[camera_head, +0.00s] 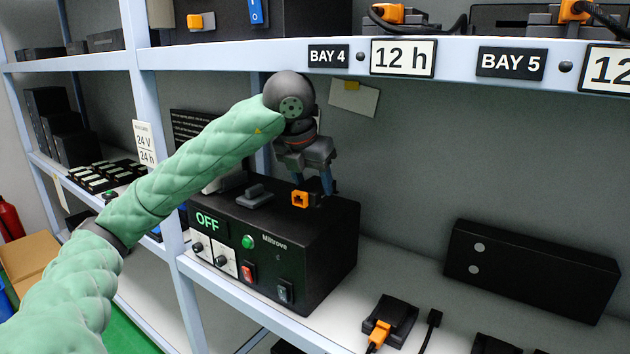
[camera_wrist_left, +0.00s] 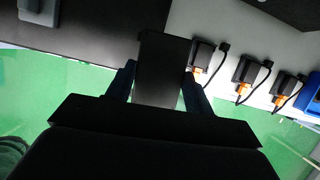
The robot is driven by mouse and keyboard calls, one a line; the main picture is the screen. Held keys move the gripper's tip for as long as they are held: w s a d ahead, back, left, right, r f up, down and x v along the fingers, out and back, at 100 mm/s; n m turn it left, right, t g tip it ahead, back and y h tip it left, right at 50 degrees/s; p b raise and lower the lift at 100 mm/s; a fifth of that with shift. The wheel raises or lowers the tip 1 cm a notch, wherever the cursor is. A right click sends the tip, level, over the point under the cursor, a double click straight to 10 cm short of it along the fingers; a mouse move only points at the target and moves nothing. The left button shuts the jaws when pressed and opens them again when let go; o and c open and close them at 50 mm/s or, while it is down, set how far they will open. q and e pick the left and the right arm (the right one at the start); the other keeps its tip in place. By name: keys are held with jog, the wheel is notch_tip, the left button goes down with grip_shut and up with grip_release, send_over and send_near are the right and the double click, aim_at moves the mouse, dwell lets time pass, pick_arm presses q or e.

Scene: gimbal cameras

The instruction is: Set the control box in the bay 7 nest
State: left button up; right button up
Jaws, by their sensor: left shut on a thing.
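My left gripper (camera_head: 312,185) reaches in from the left and points down over the black Millrove power unit (camera_head: 318,243). It is shut on a small dark box, which I take to be the control box (camera_wrist_left: 162,70); in the left wrist view it sits between the two fingers. In the head view the held box is hard to make out against the black unit; an orange part (camera_head: 300,199) shows at the fingertips. Whether it touches the unit's top I cannot tell. No bay 7 label is readable. A black nest with an orange plug (camera_head: 390,322) stands on the lower shelf. My right gripper is not in view.
Above is the upper shelf edge (camera_head: 455,60) with BAY 4 and BAY 5 labels. A long black box (camera_head: 530,270) lies at the right on the lower shelf. A shelf post (camera_head: 150,110) stands close to my left arm. Bare shelf (camera_head: 395,265) lies right of the power unit.

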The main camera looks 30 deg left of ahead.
aim_at(300, 191)
pick_arm(q)
jog(key=shift+s, duration=0.5)
jog(key=shift+s+a+b, duration=0.15)
jog(key=shift+s+b, duration=0.65)
jog(key=shift+s, duration=0.95)
jog(key=shift+s+a+b, duration=0.1)
jog(key=shift+s+b, duration=0.2)
jog(key=shift+s, duration=1)
jog(key=s+b, duration=0.2)
jog(key=s, duration=0.5)
jog(key=shift+a, duration=0.25)
